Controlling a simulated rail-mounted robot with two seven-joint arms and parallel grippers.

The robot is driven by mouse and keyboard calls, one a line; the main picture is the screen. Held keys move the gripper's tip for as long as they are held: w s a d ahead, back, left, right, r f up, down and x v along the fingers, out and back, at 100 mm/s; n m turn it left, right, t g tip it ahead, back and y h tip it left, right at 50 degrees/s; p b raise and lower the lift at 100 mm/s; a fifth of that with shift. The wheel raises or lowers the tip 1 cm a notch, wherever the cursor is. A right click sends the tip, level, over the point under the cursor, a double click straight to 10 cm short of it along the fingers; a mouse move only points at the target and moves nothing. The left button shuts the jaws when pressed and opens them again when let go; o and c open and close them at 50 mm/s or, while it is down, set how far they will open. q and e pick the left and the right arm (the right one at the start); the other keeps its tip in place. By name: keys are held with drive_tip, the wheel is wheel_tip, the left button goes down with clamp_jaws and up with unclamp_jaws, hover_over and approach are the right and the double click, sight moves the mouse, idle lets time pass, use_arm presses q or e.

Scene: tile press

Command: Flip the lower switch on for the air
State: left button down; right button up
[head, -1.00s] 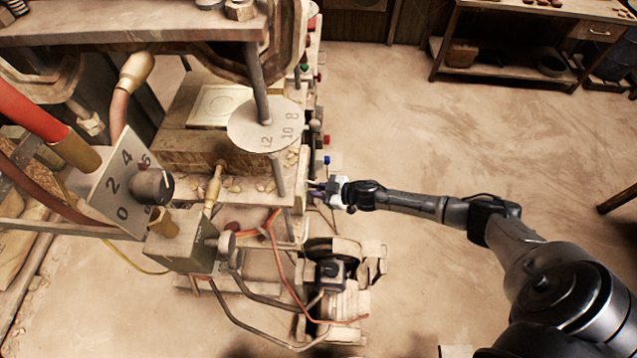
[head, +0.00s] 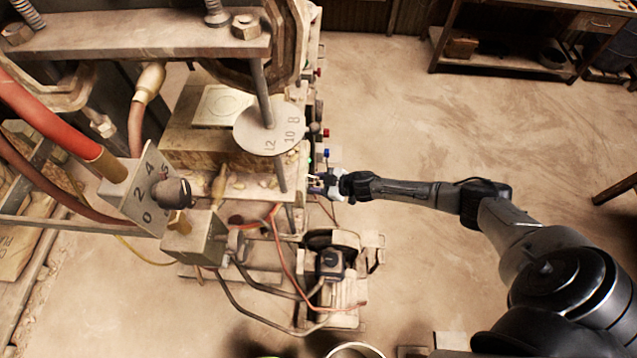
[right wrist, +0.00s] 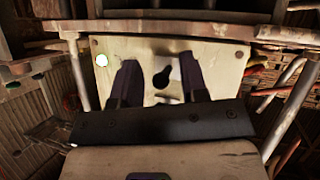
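A pale panel (right wrist: 215,60) on the side of the press fills the middle of the right wrist view. A dark switch (right wrist: 163,78) stands out from it, between my fingers. A round lamp (right wrist: 101,60) at the panel's upper left glows white with a green tint. My right gripper (right wrist: 160,82) has its two dark fingers apart, one on each side of the switch; I cannot tell whether either touches it. In the head view my right gripper (head: 322,186) is at the press's right side, and the switch is hidden there. My left gripper is not in view.
A motor (head: 330,275) with hoses stands below. The floor to the right is open.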

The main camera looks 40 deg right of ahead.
drive_tip(key=p+v, duration=0.1)
drive_tip(key=v, duration=1.3)
drive_tip(key=shift+a+p, duration=0.15)
drive_tip(key=shift+p, duration=0.15)
drive_tip(key=shift+c, duration=0.3)
